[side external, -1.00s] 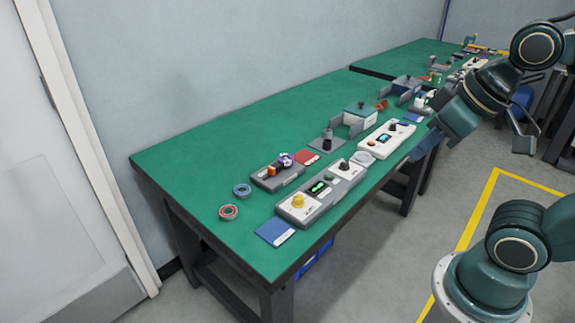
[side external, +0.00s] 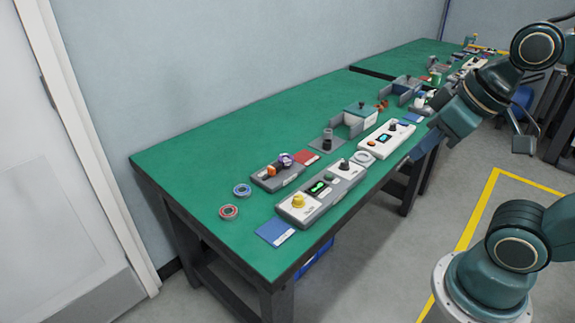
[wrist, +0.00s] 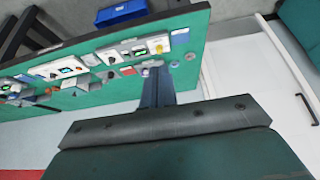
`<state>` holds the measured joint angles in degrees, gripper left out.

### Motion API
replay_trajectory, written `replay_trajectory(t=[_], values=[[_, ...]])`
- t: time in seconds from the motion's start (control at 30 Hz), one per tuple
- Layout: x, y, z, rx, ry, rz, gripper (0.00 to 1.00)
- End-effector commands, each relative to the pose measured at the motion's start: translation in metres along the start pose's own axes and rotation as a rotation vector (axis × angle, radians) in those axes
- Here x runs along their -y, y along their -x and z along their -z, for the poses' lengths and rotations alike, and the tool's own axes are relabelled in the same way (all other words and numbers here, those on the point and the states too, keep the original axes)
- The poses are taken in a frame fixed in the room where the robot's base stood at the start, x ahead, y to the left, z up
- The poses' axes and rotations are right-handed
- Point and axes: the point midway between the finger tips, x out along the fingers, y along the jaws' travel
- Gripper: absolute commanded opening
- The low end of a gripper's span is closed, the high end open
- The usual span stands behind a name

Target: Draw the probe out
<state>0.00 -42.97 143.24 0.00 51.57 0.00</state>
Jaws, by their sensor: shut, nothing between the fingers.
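My gripper (wrist: 153,72) shows in the wrist view as dark fingers close together, shut and empty. In that view the fingertips overlap the table's items; I cannot tell their height. In the side view my wrist is at the right, by the table's front edge. I cannot tell for sure which part is the probe. A dark upright cylinder (side external: 327,138) stands on a dark square plate. A long grey tester (side external: 322,190) carries a yellow knob (side external: 298,201), a green-lit display and a black knob (side external: 344,164). A dark grey block (side external: 279,175) holds orange and purple parts.
A white console (side external: 385,141) and a grey open-topped box (side external: 355,121) stand farther along the green table (side external: 215,155). Two rings (side external: 229,211) and a blue card (side external: 275,232) lie at the near end. The table's back left is bare. A blue bin (wrist: 122,12) is below.

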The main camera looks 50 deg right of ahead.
Motion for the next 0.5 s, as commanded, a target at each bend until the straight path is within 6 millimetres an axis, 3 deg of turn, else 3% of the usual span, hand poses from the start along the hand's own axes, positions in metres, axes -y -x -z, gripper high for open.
replay_trajectory(t=[0.37,0.5], values=[[0.0,0.0,0.0,0.0,0.0,0.0,0.0],[-0.0001,0.0003,0.0013,0.001,-0.004,0.0,0.26]])
